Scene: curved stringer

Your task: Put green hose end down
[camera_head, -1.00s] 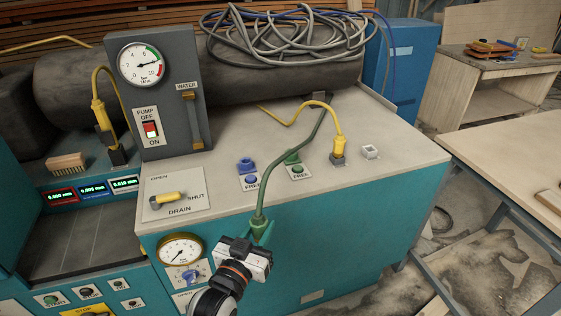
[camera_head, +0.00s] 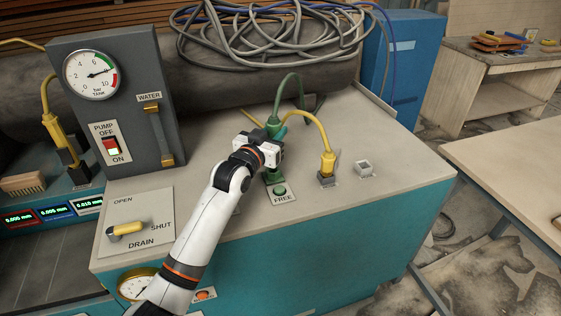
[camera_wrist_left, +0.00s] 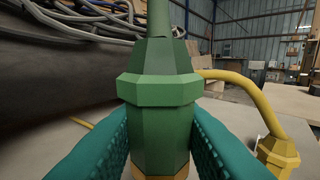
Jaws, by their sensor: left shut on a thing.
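The green hose end (camera_head: 273,124) is upright, with its hose arching up behind it. My left gripper (camera_head: 277,138) is shut on it, over the panel near the green socket (camera_head: 273,177). In the left wrist view the green hose end (camera_wrist_left: 158,95) stands between my left gripper's teal fingers (camera_wrist_left: 157,140), with a brass-coloured part at its bottom. The gripper and wrist hide the space between hose end and socket, so I cannot tell whether they touch. My right gripper is not in view.
The grey control box with gauge (camera_head: 92,74) stands at the left. The drain handle (camera_head: 128,229) is at the front left.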

